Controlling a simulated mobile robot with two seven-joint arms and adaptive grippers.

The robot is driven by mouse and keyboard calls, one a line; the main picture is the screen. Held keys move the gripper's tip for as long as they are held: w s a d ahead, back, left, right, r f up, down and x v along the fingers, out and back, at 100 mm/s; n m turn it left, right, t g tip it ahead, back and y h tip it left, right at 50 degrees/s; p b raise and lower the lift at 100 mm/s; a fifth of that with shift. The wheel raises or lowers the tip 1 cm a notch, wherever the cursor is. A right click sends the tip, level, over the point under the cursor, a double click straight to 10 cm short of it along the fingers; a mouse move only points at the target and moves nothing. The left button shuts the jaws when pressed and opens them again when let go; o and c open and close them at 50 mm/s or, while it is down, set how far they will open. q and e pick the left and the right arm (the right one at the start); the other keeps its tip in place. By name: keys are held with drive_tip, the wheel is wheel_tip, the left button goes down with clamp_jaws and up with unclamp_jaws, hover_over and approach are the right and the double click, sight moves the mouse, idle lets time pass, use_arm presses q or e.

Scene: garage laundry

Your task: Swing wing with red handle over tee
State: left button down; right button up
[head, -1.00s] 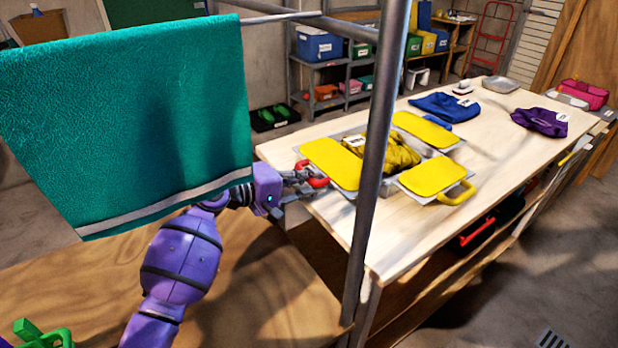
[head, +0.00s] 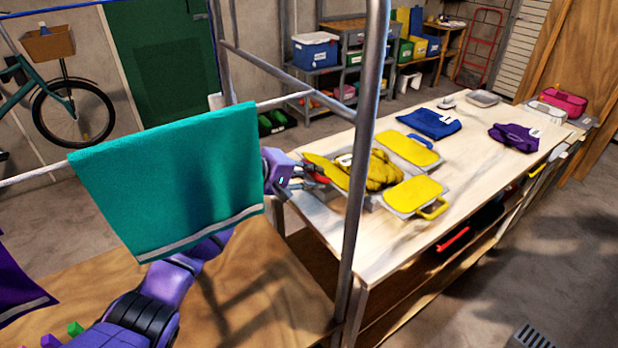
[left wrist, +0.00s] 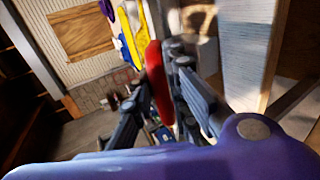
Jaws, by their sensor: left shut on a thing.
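The wing with the red handle (head: 325,171) stands tilted up at the left side of the folding board, seen almost edge-on. My left gripper (head: 308,180) is shut on its red handle; in the left wrist view the red handle (left wrist: 157,82) lies between the fingers, with a yellow strip of the wing beyond. The yellow tee (head: 380,172) lies bunched on the middle of the board, right of the raised wing. Two other yellow wings, the far one (head: 408,149) and the one with a yellow handle (head: 412,194), lie flat. My right gripper is out of view.
A teal towel (head: 175,185) hangs from a rack rod and hides part of my left arm. A grey rack post (head: 358,180) stands before the board. Blue (head: 430,122) and purple (head: 513,136) garments lie farther along the wooden table (head: 460,170).

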use_arm(q)
drive_tip(key=shift+w+d+r, duration=0.15)
drive_tip(key=shift+d+r, duration=0.05)
drive_tip(key=shift+r, duration=0.25)
drive_tip(key=shift+w+d+r, duration=0.1)
drive_tip(key=shift+d+r, duration=0.1)
drive_tip(key=shift+r, duration=0.25)
drive_tip(key=c, duration=1.7)
unclamp_jaws()
drive_tip(key=shift+d+f, duration=0.1)
drive_tip(key=shift+f, duration=0.15)
drive_tip(key=shift+s+a, duration=0.1)
drive_tip(key=shift+a, duration=0.2)
drive_tip(key=v, duration=1.1)
drive_tip(key=shift+s+a+r, duration=0.15)
drive_tip(key=shift+r, duration=0.05)
drive_tip(key=shift+f, duration=0.1)
